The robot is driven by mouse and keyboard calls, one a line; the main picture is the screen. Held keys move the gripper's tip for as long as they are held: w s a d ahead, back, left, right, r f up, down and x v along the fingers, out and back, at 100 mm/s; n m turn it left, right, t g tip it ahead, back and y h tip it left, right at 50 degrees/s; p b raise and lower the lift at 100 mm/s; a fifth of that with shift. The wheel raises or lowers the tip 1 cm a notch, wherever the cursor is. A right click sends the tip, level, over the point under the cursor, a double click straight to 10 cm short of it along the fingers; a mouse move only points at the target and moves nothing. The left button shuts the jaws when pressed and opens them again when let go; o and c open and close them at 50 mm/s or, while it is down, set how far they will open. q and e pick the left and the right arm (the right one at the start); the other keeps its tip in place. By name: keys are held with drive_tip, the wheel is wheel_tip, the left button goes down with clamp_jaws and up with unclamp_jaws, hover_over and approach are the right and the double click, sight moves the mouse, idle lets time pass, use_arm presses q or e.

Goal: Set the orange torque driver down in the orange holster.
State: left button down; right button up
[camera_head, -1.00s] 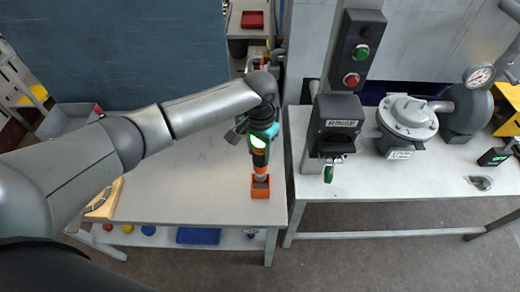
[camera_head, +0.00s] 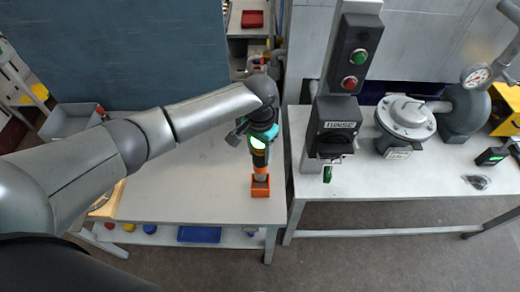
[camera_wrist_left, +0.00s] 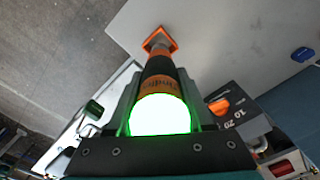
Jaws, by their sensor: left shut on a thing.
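The orange torque driver (camera_head: 260,159), with a black and orange body and a grey lower section, stands about upright near the right front of the left table. My left gripper (camera_head: 259,143) is shut on its upper body. In the left wrist view the fingers (camera_wrist_left: 160,104) flank the driver (camera_wrist_left: 160,68), whose end glows white with a green rim. The orange holster (camera_head: 260,190) is a small square box directly below. The driver's lower end meets the holster's opening in the left wrist view (camera_wrist_left: 171,44); its depth inside is hidden. My right gripper is out of view.
The left table (camera_head: 180,190) is mostly bare around the holster. To its right, across a narrow gap, another table (camera_head: 420,180) carries a black switch box (camera_head: 335,122) and a grey round-topped device (camera_head: 406,115). A grey bin (camera_head: 70,118) is at the far left.

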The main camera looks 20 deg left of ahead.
sight(260, 170)
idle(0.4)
use_arm(q)
drive_tip(key=shift+f+b, duration=1.55)
drive_tip(key=shift+f, duration=1.15)
drive_tip(key=shift+f+b, duration=0.8)
drive_tip(key=shift+f, duration=0.75)
drive_tip(key=shift+w, duration=0.1)
drive_tip(key=c, duration=0.6)
unclamp_jaws()
drive_tip(key=shift+c, duration=0.2)
drive_tip(key=o, duration=0.4)
